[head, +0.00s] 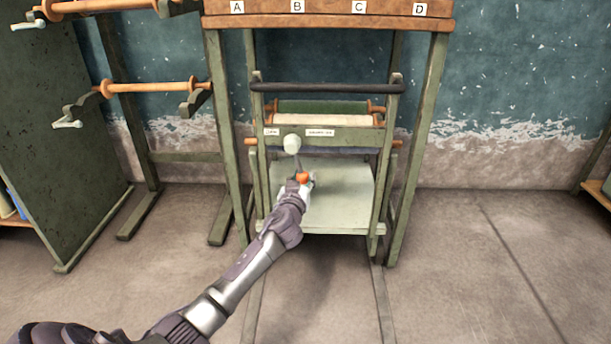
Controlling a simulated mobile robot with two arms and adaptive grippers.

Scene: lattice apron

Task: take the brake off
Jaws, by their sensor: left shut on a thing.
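A green-framed cart (380,190) with a dark push bar (326,88) stands inside a taller green frame. Its front crossbar carries a pale round piece (291,144) between two small white labels, too small to read surely. A short lever appears to run from this piece down to an orange knob (303,177). My left gripper (307,183) is shut on the orange knob, in front of the cart's pale lower panel. The arm and fingers hide part of the knob and panel. My right gripper is not in view.
The tall frame (436,120) has a wooden top with plates A to D. A white roll (330,123) sits in the cart. Floor rails (382,300) run towards me. A rack with wooden rollers (150,87) stands left. The right floor is clear.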

